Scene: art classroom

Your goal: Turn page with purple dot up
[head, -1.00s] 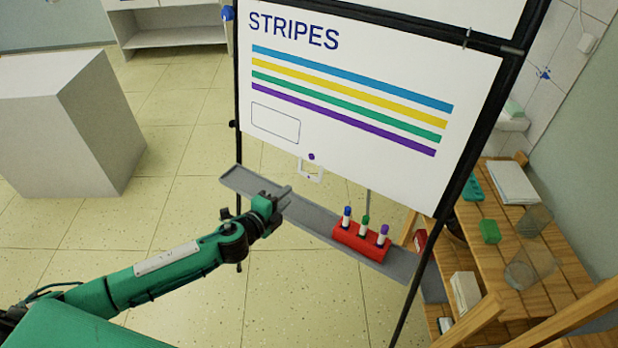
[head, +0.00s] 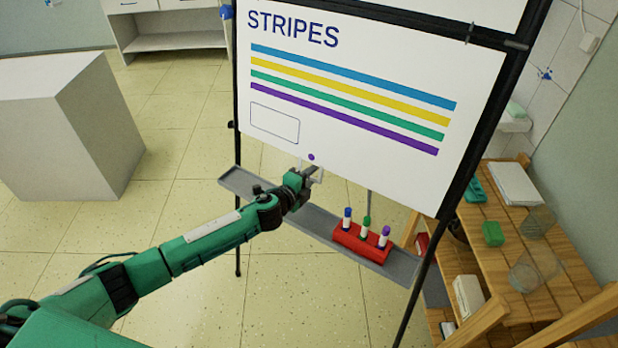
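The STRIPES page (head: 340,165) hangs on the black-framed easel, with blue, yellow, green and purple stripes and an empty outlined box. A small purple dot (head: 311,157) is at its lower edge, just above a white pull tab (head: 318,175). My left gripper (head: 311,172) is at the tab, just below the dot, and partly covers it. Its fingers are small and overlap the tab, so I cannot tell whether they are open or shut on it. My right gripper is not in view.
The grey easel tray (head: 240,183) runs below the page, with a red holder (head: 358,243) of capped markers on its right part. A wooden shelf (head: 500,245) stands at right, a white block (head: 70,130) at left. Tiled floor between is clear.

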